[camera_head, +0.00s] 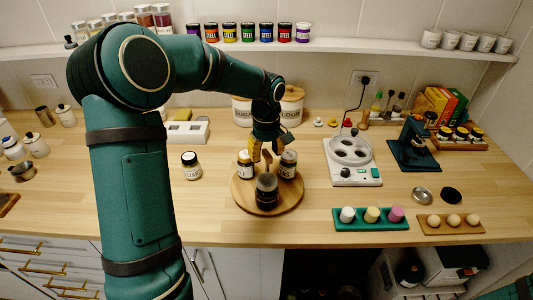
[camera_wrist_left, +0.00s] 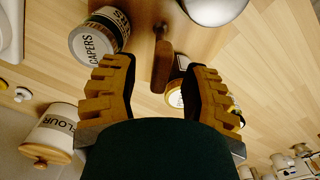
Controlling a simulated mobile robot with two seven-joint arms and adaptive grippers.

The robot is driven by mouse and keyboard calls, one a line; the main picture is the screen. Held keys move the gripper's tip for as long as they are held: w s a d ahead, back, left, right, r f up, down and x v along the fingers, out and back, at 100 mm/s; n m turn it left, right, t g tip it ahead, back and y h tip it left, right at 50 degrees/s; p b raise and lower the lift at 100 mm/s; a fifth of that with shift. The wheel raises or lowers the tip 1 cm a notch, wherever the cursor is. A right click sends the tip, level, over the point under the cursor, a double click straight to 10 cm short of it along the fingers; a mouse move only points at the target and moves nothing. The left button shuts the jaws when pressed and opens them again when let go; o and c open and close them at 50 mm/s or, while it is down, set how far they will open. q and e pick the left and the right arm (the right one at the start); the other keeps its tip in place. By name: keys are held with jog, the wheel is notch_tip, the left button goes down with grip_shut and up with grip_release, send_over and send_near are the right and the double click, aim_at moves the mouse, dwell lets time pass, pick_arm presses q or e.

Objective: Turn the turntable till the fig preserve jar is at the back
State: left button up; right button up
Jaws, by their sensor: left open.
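The round wooden turntable (camera_head: 290,203) stands on the counter with three jars and a wooden peg at its middle; the peg (camera_wrist_left: 162,58) shows in the left wrist view. A dark jar (camera_head: 267,190) is at the front. A jar (camera_head: 244,168) with a yellowish label is at the back left. A jar (camera_head: 288,165) at the back right appears to be the capers jar (camera_wrist_left: 99,37). No fig preserve label is readable. My left gripper (camera_head: 268,154) is open above the turntable's back; in the wrist view its fingers (camera_wrist_left: 160,75) point towards the peg and a partly hidden jar (camera_wrist_left: 177,92).
A mustard-like jar (camera_head: 192,166) stands left of the turntable. Sugar and flour canisters (camera_head: 291,104) are behind. Counter is clear between mustard-like jar and turntable.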

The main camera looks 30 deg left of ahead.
pick_arm(q)
jog(key=shift+o, duration=0.3)
jog(key=shift+f, duration=0.15)
grip_shut()
jog(key=shift+d, duration=0.1)
